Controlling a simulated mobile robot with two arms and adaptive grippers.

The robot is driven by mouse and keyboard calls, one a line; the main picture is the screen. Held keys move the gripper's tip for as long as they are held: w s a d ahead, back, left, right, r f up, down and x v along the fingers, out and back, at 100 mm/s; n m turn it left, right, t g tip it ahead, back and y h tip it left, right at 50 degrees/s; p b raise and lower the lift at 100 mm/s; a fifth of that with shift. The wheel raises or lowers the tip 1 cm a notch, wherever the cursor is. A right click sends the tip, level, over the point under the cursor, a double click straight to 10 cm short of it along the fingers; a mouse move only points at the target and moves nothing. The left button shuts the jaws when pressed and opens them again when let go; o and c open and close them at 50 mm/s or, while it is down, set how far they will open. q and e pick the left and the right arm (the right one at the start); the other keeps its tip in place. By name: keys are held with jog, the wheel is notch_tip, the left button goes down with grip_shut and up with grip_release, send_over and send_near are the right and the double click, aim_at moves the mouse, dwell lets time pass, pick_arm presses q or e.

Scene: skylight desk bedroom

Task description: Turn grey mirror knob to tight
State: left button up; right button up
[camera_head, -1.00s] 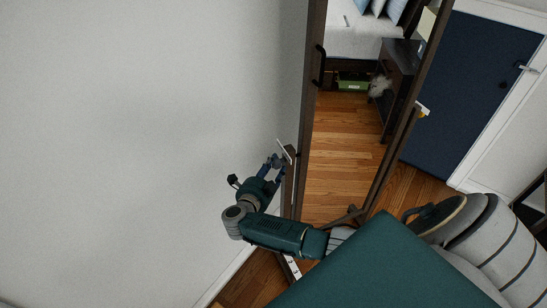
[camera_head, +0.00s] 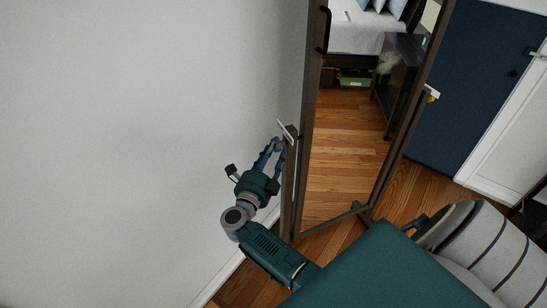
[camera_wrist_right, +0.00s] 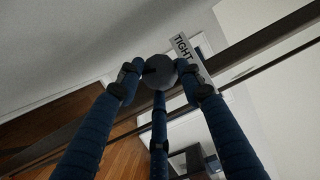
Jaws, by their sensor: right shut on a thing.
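The standing mirror (camera_head: 345,150) has a dark wooden frame and post, with a wooden floor reflected in it. The grey knob (camera_wrist_right: 158,72) is round and shows in the right wrist view, with a plate reading TIGHT (camera_wrist_right: 183,47) just beside it. My right gripper (camera_wrist_right: 160,82) has its blue fingers around the knob, shut on it. In the head view my right gripper (camera_head: 275,150) is at the top of the left post, by a small white plate (camera_head: 287,131); the knob is hidden there. My left gripper is not in view.
A bare pale wall (camera_head: 130,130) is close to my right gripper on the left. A dark blue door (camera_head: 475,90) stands behind on the right, with wooden floor (camera_head: 425,185) before it.

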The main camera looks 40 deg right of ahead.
jog(key=shift+r, duration=0.15)
jog(key=o, duration=1.1)
jog(key=v, duration=1.2)
